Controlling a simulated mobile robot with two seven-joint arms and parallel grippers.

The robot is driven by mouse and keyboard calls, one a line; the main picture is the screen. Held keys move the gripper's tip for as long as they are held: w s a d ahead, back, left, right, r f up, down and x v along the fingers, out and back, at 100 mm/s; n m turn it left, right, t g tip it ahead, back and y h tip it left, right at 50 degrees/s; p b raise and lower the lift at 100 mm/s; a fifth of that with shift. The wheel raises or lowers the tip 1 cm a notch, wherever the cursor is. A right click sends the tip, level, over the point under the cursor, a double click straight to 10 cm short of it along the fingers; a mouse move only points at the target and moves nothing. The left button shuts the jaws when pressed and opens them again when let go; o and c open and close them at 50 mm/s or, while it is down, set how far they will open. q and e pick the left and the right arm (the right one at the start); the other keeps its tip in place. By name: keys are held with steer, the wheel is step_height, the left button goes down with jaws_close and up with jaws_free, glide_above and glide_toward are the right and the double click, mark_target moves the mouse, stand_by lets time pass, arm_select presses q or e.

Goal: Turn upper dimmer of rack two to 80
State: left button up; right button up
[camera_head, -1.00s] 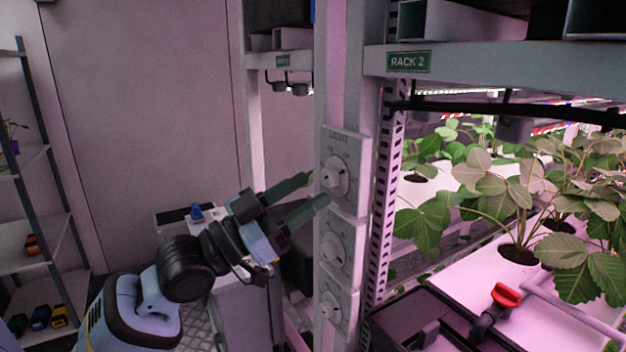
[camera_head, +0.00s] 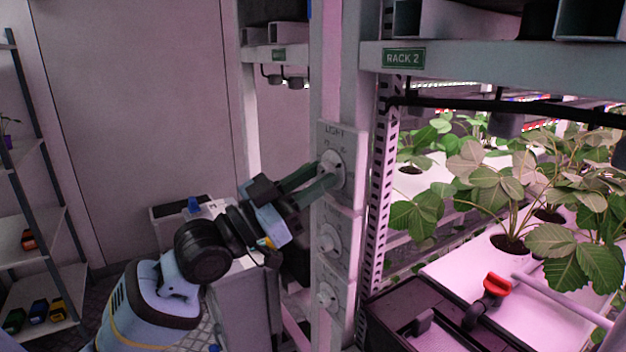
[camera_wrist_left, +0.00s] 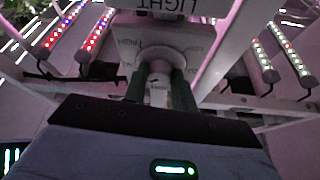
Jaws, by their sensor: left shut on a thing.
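The upper dimmer (camera_head: 342,150) is a pale plate marked LIGHT on the rack post, under the green RACK 2 sign (camera_head: 403,58). Its round knob (camera_head: 333,159) is partly hidden by my fingers. My left gripper (camera_head: 328,176) is shut on that knob, with a green finger on each side. In the left wrist view the knob (camera_wrist_left: 159,68) sits between the fingertips (camera_wrist_left: 158,84), and the plate (camera_wrist_left: 180,47) is upside down. The exact dial setting is not readable. My right gripper is not in view.
Two more dimmer knobs sit below on the same post, the middle one (camera_head: 327,240) and the lowest (camera_head: 325,297). Leafy plants (camera_head: 510,190) fill the rack at the right. A red-handled valve (camera_head: 497,285) stands at the lower right. A shelf (camera_head: 40,245) stands far left.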

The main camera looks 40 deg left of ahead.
arm_select(q)
steer(key=shift+m+g+h, duration=0.3)
steer(key=shift+m, duration=0.6)
steer(key=shift+w+a+m+g+h+b, duration=0.15)
steer(key=shift+m+g+h+b, duration=0.4)
steer(key=shift+m, duration=0.55)
steer(key=shift+m+g+h, duration=0.25)
steer(key=shift+m+h, duration=0.1)
steer(key=shift+m, duration=0.45)
steer(key=shift+r+m+g, duration=0.15)
steer(key=shift+m+g, duration=0.15)
steer(key=shift+m, duration=0.7)
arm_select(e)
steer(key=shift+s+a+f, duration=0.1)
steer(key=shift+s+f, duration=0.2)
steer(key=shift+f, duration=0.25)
arm_select(q)
steer(key=o, duration=1)
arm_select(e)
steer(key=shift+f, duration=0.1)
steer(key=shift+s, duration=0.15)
